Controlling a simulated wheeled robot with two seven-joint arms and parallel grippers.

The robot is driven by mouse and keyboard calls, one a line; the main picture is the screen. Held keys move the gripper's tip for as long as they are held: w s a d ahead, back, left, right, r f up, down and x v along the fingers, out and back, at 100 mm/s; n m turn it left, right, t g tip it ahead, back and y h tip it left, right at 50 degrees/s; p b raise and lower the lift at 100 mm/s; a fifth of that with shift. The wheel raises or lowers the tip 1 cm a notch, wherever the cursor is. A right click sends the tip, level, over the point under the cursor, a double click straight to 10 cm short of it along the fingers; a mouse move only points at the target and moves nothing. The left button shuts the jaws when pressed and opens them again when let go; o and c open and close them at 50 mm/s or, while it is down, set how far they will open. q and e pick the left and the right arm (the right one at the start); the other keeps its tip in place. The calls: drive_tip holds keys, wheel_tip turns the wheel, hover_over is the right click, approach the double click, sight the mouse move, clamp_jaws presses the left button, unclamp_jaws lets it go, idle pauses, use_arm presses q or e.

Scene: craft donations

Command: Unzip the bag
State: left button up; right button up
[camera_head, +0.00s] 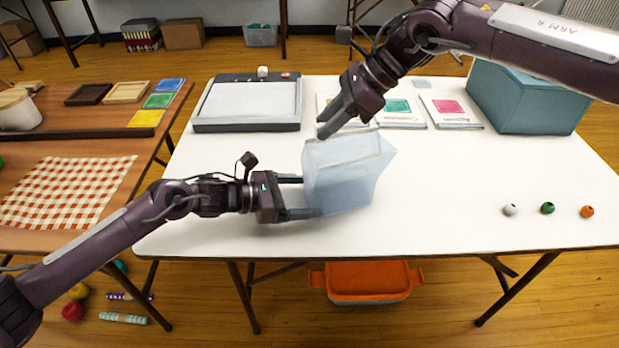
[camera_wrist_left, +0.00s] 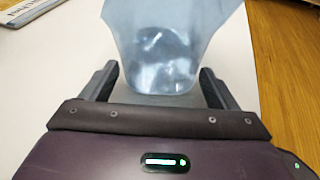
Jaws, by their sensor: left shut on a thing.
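The bag (camera_head: 338,182) is pale blue and translucent and stands upright on the white table, left of its middle. My left gripper (camera_head: 310,196) is shut on the bag low on its left side. In the left wrist view, the bag (camera_wrist_left: 170,45) sits between the two fingers of this gripper (camera_wrist_left: 158,85). My right gripper (camera_head: 330,124) is just above the bag's top left corner, with its fingers pointing down and left. I cannot tell if it touches the bag or holds anything. I cannot make out a zip slider.
A grey-framed board (camera_head: 247,104) lies behind the bag, with cards (camera_head: 398,112) beside it. A teal box (camera_head: 528,97) stands at the back right. Small white, green (camera_head: 547,208) and orange balls lie at the right.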

wheel_tip(320, 180, up, 7)
idle(0.8)
drive_tip(key=shift+r, duration=0.1)
use_arm(q)
drive_tip(key=o, duration=0.7)
